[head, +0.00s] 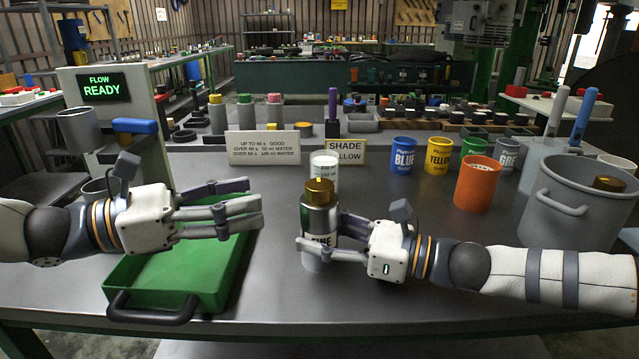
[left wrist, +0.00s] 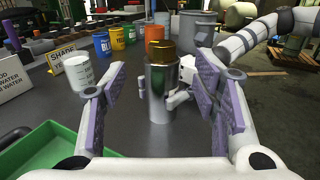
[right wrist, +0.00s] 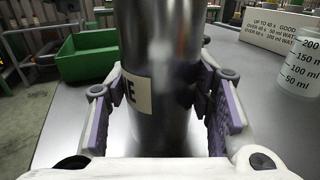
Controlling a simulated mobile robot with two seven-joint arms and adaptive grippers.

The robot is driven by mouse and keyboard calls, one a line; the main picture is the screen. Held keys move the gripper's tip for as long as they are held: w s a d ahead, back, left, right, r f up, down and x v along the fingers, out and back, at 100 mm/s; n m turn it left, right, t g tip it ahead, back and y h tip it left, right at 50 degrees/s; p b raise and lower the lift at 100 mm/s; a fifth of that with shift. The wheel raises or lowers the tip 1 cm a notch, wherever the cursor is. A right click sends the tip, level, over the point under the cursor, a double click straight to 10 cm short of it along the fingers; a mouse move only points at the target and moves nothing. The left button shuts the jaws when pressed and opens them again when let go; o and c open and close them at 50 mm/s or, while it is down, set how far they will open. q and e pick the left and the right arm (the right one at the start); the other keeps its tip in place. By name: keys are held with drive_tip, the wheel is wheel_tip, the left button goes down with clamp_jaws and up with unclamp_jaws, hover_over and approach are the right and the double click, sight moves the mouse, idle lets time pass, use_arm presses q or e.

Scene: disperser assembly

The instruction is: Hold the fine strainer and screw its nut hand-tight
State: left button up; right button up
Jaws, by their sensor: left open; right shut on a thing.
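The fine strainer (head: 317,220) is a shiny metal cylinder with a label partly reading "FINE". It stands upright at the middle of the table, and its metal body fills the right wrist view (right wrist: 165,60). Its brass nut (head: 319,190) sits on top and also shows in the left wrist view (left wrist: 164,50). My right gripper (head: 325,240) is shut on the strainer's body from the right, its fingers on either side. My left gripper (head: 254,203) is open and empty, left of the strainer and above the green tray, its fingers pointing at the strainer.
The green tray (head: 120,272) with a dark handle lies under my left gripper. A white measuring beaker (head: 325,160) stands just behind the strainer. Blue (head: 402,155), yellow (head: 438,155) and orange (head: 478,183) pots stand behind right. A large grey pot (head: 560,225) stands far right.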

sight(319, 184)
use_arm(q)
drive_tip(key=x, duration=1.2)
drive_tip(key=shift+s+d, duration=0.1)
drive_tip(key=shift+s, duration=0.05)
drive_tip(key=c, duration=1.2)
